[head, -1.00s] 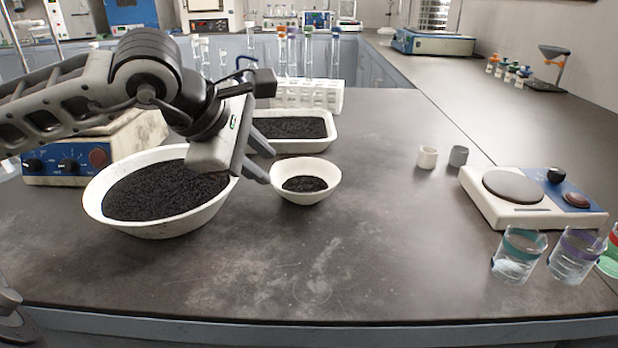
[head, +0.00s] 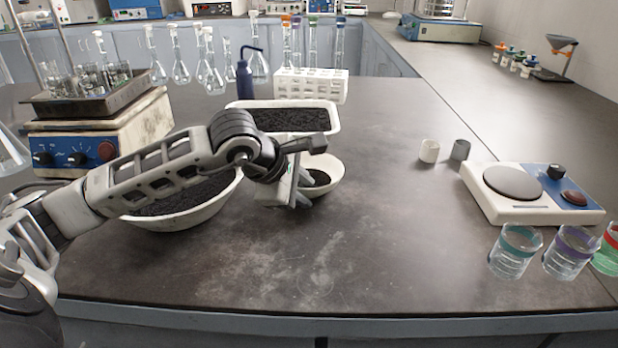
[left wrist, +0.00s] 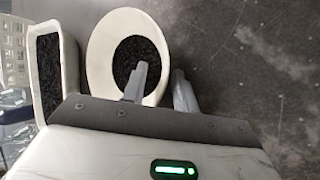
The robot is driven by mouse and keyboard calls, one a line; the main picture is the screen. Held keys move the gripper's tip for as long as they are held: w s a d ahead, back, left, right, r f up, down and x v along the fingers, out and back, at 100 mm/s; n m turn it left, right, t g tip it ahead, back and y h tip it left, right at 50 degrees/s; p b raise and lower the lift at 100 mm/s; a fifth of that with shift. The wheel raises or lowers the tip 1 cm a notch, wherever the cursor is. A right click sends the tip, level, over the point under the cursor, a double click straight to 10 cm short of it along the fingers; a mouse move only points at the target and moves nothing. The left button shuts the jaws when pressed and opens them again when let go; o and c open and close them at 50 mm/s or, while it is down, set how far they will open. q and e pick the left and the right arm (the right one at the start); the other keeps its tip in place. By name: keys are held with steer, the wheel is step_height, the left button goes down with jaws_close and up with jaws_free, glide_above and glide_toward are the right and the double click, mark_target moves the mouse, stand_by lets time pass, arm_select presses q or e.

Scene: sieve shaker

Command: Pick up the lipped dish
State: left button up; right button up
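The lipped dish appears to be the small white round dish (head: 336,180) with dark granules in it, standing on the bench; its lip is not clear. It also shows in the left wrist view (left wrist: 98,55). My left gripper (head: 302,190) is at the near side of this dish and hides part of it. In the left wrist view the left gripper (left wrist: 161,86) is open, with a gap between its fingers. One finger overlaps the dish's inside and the other lies beyond its rim; contact cannot be told. My right gripper is not in view.
A large white bowl (head: 190,217) of dark granules lies left, partly behind my arm. A rectangular white tray (head: 333,116) and a tube rack (head: 311,86) stand behind. A hotplate (head: 490,207), two small cups and several glass beakers are at right. The middle bench is clear.

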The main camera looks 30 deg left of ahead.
arm_select(q)
steer(key=shift+f, duration=0.1)
steer(key=shift+c, duration=0.3)
jaws_close()
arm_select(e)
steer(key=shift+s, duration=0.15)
arm_select(q)
steer(key=shift+w+r, duration=0.1)
steer(key=shift+r, duration=0.55)
steer(key=s+d+f+b+v, duration=0.1)
steer(key=b+v, duration=0.3)
steer(key=v, duration=0.5)
steer(key=s+d+f+b+v, duration=0.1)
steer(key=b+v, duration=0.3)
steer(key=v, duration=0.5)
steer(key=shift+s+a+b, duration=0.35)
steer(key=shift+s+b, duration=0.05)
steer(key=shift+s, duration=0.1)
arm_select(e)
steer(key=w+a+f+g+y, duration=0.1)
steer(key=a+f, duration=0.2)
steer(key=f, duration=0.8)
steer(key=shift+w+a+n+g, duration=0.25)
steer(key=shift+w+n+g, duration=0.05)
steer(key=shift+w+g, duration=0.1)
